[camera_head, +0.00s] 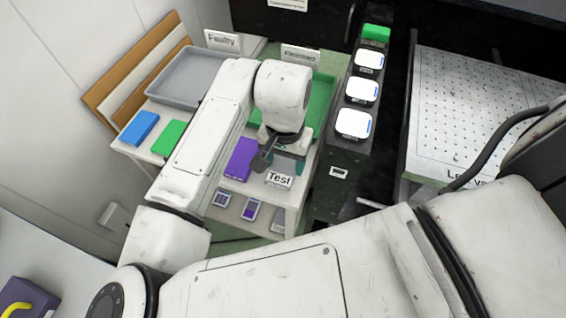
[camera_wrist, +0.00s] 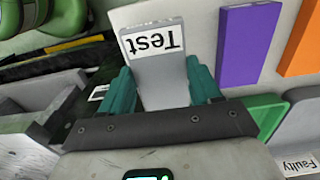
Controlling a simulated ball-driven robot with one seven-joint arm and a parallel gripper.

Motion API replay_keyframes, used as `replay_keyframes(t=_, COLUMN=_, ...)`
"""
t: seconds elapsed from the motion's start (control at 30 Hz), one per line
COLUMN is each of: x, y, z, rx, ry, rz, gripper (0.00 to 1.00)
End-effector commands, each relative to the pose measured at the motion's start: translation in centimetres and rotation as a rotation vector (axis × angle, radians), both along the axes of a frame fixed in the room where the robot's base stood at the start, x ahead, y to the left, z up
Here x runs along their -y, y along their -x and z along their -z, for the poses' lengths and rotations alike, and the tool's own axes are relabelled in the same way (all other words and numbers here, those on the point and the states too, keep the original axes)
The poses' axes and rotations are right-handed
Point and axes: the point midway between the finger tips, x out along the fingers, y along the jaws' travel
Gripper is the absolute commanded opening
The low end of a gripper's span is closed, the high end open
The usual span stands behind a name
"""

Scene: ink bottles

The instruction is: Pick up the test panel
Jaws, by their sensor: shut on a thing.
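The test panel (camera_wrist: 155,84) is a pale grey block with a white label reading "Test". In the wrist view it stands between the two teal fingers of my gripper (camera_wrist: 163,80), which is shut on it. In the head view the test panel's label (camera_head: 280,179) shows just below my gripper (camera_head: 284,158), at the front edge of the white stand. The upper part of the panel is hidden there by the gripper. I cannot tell whether the panel is clear of the stand's surface.
A purple block (camera_head: 240,158) is close left of the gripper; an orange block (camera_wrist: 301,42) shows beyond it. Green (camera_head: 168,137) and blue (camera_head: 139,128) blocks lie further left. Behind are the grey "Faulty" tray (camera_head: 168,92) and green "Finished" tray (camera_head: 322,100). A dark cabinet (camera_head: 337,150) is right.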

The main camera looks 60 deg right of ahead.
Motion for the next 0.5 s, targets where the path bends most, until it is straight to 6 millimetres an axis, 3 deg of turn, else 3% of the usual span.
replay_keyframes(t=0.23, x=-2.6, y=3.6, z=-5.2, rx=0.004, ry=0.000, rz=0.002, gripper=0.33)
replay_keyframes(t=0.5, x=-6.4, y=8.9, z=-7.8, rx=0.003, ry=0.000, rz=-0.001, gripper=0.33)
